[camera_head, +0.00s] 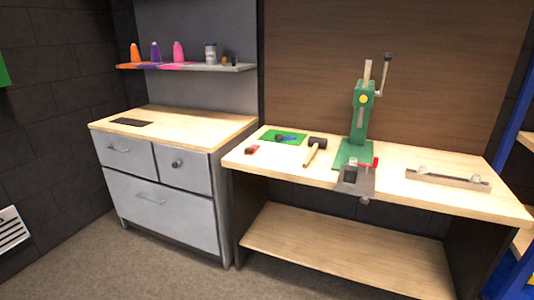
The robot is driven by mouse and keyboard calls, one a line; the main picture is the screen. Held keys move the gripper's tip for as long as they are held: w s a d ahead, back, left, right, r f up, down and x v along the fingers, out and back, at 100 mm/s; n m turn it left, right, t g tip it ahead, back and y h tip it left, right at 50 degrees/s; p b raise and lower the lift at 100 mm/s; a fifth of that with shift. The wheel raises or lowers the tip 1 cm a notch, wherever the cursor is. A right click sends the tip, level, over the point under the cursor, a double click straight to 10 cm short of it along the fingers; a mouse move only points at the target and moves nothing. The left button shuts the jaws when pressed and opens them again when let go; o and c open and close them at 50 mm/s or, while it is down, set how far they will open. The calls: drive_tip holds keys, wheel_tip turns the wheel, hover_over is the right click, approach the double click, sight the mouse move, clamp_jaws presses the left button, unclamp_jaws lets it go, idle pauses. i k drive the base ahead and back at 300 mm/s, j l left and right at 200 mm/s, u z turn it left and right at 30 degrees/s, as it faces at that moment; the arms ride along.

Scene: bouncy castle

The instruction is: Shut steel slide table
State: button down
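A green arbor press (360,110) with a dark lever at its top stands on the wooden workbench (450,200). The steel slide table (354,182) is the grey plate at the base of the press. It sticks out past the bench's front edge, with a small knob (363,201) under its front. A dark opening and a red part (368,162) show at its back. My gripper is not in view.
A hammer (314,150), a green mat (283,137) and a small red block lie left of the press. A drawer cabinet (165,205) adjoins at left. Carpet in front is clear.

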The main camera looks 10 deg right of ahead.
sight(352, 180)
drive_tip(key=i, duration=1.25)
drive_tip(key=l+z, duration=0.05)
drive_tip(key=l, duration=0.05)
